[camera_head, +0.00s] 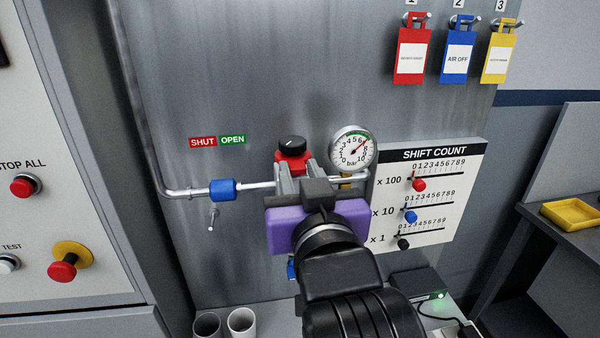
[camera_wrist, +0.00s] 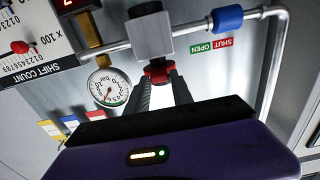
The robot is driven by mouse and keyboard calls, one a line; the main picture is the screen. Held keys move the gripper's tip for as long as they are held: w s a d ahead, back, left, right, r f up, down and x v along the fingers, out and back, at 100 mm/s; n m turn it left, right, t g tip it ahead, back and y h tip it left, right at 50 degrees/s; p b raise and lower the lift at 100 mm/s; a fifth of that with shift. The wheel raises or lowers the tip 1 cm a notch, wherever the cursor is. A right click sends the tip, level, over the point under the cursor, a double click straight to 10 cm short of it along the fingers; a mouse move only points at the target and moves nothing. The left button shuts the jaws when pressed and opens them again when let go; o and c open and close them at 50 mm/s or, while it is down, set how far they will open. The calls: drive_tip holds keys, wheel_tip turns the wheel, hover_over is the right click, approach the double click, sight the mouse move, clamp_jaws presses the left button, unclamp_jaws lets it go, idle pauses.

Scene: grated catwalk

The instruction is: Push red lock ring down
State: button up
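The red lock ring (camera_head: 291,158) sits under the round black knob (camera_head: 292,143) on the panel's pipe. In the wrist view, which is upside down, the red ring (camera_wrist: 158,73) shows by the grey block (camera_wrist: 151,36). My gripper (camera_head: 295,172) is in front of the ring, its two fingers apart with red showing between them. In the wrist view the fingertips (camera_wrist: 160,84) are close to both sides of the ring. I cannot tell whether they touch it. My gripper's purple body hides the parts below.
A pressure gauge (camera_head: 353,148) stands just right of the ring. A blue sleeve (camera_head: 222,189) is on the pipe at left. The shift count board (camera_head: 428,190) is at right, with sliders. Colored tags (camera_head: 456,52) hang above. Two cups (camera_head: 240,322) stand below.

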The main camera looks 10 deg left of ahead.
clamp_jaws()
drive_tip(key=shift+f+b, duration=0.45)
drive_tip(key=shift+f, duration=0.55)
drive_tip(key=o, duration=0.5)
unclamp_jaws()
drive_tip(key=shift+s, duration=0.1)
drive_tip(key=b+v, duration=0.1)
drive_tip(key=v, duration=0.6)
drive_tip(key=shift+s+d, duration=0.1)
drive_tip(key=shift+s, duration=0.25)
